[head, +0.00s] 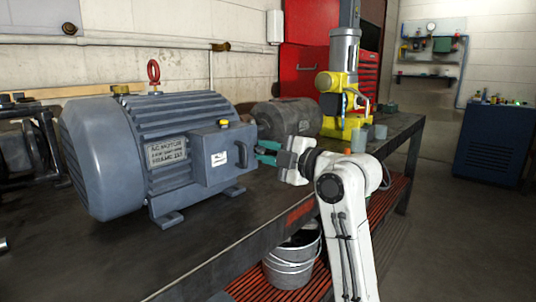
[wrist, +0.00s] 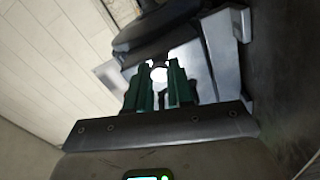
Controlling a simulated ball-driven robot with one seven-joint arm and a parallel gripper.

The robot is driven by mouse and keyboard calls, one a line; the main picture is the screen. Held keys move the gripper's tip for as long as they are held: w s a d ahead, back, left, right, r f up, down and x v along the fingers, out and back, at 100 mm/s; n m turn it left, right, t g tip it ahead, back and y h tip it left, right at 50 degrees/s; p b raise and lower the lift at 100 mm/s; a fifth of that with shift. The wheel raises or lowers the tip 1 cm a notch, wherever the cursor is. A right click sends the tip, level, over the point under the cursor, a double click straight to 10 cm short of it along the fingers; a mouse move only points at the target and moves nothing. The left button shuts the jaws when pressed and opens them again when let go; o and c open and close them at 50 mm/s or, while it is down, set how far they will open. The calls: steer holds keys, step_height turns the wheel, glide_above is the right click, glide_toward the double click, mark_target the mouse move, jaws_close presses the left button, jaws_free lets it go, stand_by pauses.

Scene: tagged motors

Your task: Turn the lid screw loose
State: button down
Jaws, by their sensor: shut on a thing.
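The large blue-grey motor (head: 150,150) stands on the bench with a terminal box (head: 205,165) on its right side. My gripper (head: 262,152), with green fingers, reaches in from the right to the box's end face, by a black loop-shaped part (head: 242,153). In the wrist view my gripper (wrist: 158,85) is shut on a bright round piece, which I take as the lid screw (wrist: 158,74), in front of the box. The fingers hide the screw in the head view. How far it is turned cannot be seen.
A yellow cap (head: 223,122) sits on top of the box and a red lifting eye (head: 153,72) on the motor. A smaller grey motor (head: 285,118) and a yellow machine (head: 338,95) stand behind. A metal bucket (head: 292,255) is below the bench (head: 240,225).

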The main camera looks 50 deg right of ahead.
steer(key=c, duration=1)
jaws_free()
steer(key=s, duration=0.5)
steer(key=s+p, duration=0.1)
steer(key=s, duration=0.4)
steer(key=shift+s+d, duration=0.2)
steer(key=shift+s, duration=0.15)
steer(key=shift+f, duration=0.1)
